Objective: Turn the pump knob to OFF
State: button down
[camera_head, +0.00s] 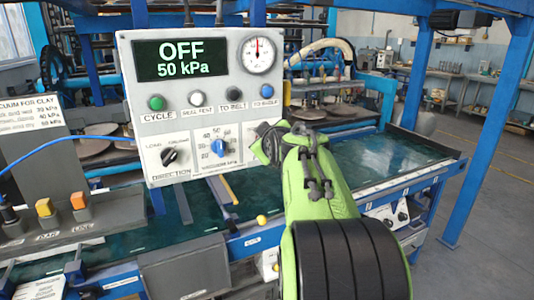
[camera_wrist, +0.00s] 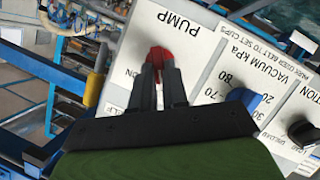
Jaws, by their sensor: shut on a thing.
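The red pump knob (camera_wrist: 160,54) sits on the white control panel (camera_head: 201,75), below the word PUMP in the wrist view. My gripper (camera_wrist: 160,68) is shut on this knob, one dark finger on each side. In the head view, my gripper (camera_head: 268,143) reaches the panel's lower right and hides the pump knob. The panel's display (camera_head: 180,59) reads OFF and 50 kPa. The fingers cover part of the knob and its scale, so I cannot tell exactly which mark it points to.
Left of the pump knob in the head view are the blue vacuum knob (camera_head: 218,147) and the black direction knob (camera_head: 170,156). Above them is a row of push buttons (camera_head: 197,98) and a round gauge (camera_head: 258,55).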

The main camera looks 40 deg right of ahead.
jog(key=shift+a+f+n+h+b, duration=0.1)
jog(key=shift+f+n+h+b, duration=0.1)
jog(key=shift+n+h+b, duration=0.65)
jog(key=shift+y, duration=0.35)
jog(key=c, duration=1.1)
grip_release()
jog(key=shift+c, duration=0.2)
jog(key=shift+r, duration=0.1)
jog(key=p+v, duration=0.1)
jog(key=v, duration=1.4)
jog(key=shift+s+a, duration=0.25)
